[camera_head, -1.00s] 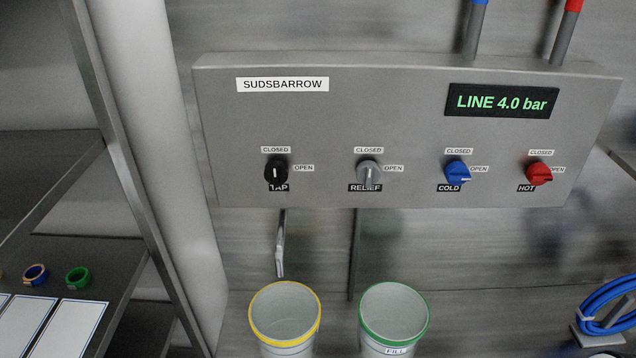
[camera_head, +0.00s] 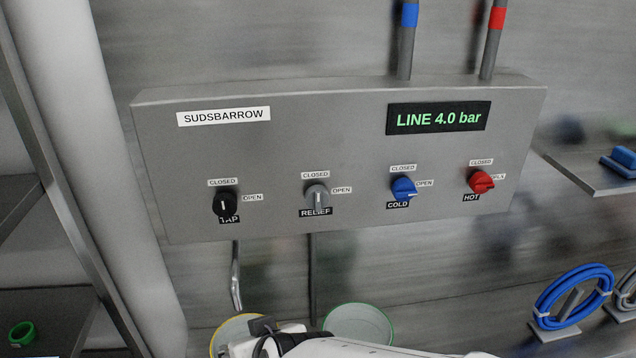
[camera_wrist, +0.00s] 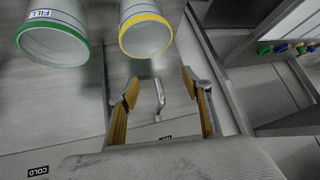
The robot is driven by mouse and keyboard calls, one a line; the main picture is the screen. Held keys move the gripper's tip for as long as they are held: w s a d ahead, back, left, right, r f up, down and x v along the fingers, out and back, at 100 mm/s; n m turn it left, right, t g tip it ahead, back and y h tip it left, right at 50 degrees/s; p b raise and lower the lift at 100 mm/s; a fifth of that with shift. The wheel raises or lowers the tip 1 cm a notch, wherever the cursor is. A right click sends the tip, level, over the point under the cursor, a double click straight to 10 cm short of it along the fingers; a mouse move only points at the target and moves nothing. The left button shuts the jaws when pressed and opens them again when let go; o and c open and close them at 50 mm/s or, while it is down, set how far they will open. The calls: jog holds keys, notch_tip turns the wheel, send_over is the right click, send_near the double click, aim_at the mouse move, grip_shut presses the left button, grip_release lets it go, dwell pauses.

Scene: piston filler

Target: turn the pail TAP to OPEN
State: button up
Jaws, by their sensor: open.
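The black TAP knob (camera_head: 225,203) is on the grey SUDSBARROW panel (camera_head: 330,135), at the far left of the knob row. Its white mark points up toward the CLOSED label (camera_head: 223,182); the OPEN label (camera_head: 253,198) is to its right. My gripper (camera_wrist: 158,88) is open and empty in the wrist view, with yellow pads on both fingers. The metal spout (camera_wrist: 158,95) shows between the fingers in that picture, apart from both. In the head view my white arm is at the bottom, below the panel and apart from the knob. The TAP knob is not in the wrist view.
Grey RELIEF (camera_head: 317,196), blue COLD (camera_head: 404,189) and red HOT (camera_head: 481,182) knobs sit right of TAP. The spout (camera_head: 236,275) hangs below TAP. A yellow-rimmed pail (camera_wrist: 146,34) and green-rimmed pail (camera_wrist: 53,41) stand below, partly hidden by my arm in the head view.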

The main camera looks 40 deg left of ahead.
jog(key=s+a+n+t+y, duration=0.1)
jog(key=s+a+y, duration=0.1)
jog(key=a, duration=0.7)
jog(key=m+t+y, duration=0.1)
jog(key=t+y, duration=0.2)
jog(key=t, duration=0.6)
send_near(224, 208)
jog(key=x, duration=0.2)
jog(key=shift+d+r, duration=0.1)
jog(key=shift+x, duration=3.8)
jog(key=c, duration=1.1)
